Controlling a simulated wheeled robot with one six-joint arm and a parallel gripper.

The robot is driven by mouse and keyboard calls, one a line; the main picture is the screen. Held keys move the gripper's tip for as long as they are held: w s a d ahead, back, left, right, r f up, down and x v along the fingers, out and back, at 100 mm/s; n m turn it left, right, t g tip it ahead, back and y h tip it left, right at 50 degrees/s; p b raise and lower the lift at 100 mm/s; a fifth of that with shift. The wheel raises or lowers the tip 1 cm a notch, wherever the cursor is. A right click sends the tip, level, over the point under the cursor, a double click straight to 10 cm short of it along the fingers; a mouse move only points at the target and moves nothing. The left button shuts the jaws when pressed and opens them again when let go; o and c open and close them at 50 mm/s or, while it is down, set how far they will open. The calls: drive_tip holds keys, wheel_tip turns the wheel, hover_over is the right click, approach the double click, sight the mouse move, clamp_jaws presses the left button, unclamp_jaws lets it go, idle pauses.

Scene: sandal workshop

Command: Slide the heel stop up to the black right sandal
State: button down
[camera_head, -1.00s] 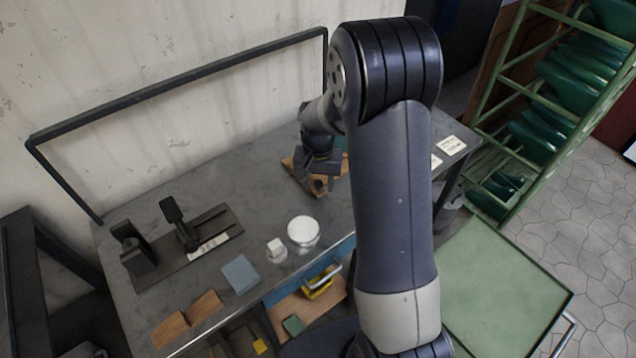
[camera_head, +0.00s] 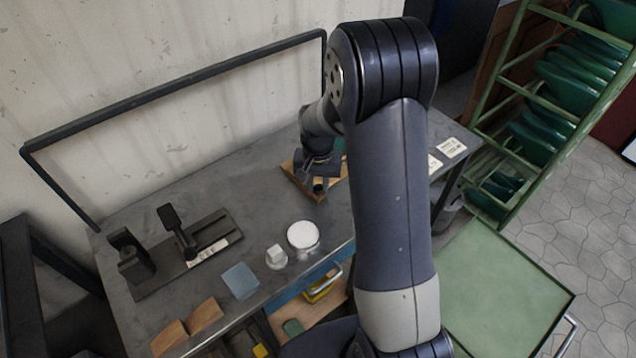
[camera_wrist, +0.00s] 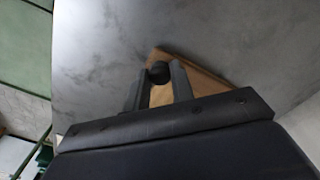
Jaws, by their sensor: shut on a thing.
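A flat wooden board (camera_head: 291,172) lies near the back right of the grey bench, partly hidden under my gripper (camera_head: 319,184). It also shows in the wrist view (camera_wrist: 203,81). There my gripper (camera_wrist: 158,82) has its two fingers on either side of a small dark round knob (camera_wrist: 158,71) over the board, and is shut on it. I cannot tell whether this knob belongs to the heel stop. I cannot make out the black right sandal; my arm and gripper cover part of that area.
A dark fixture with uprights (camera_head: 188,262) stands on the bench's left. A green rack (camera_head: 500,118) stands right. The bench middle is clear.

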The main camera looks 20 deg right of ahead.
drive_tip(key=shift+w+d, duration=0.25)
drive_tip(key=shift+d, duration=0.4)
drive_tip(key=shift+w+d, duration=0.3)
drive_tip(key=shift+d, duration=0.35)
drive_tip(key=shift+w+d, duration=0.25)
drive_tip(key=shift+d, duration=0.4)
drive_tip(key=c, duration=1.2)
unclamp_jaws()
wheel_tip(320, 180, up, 11)
drive_tip(key=shift+f, duration=0.15)
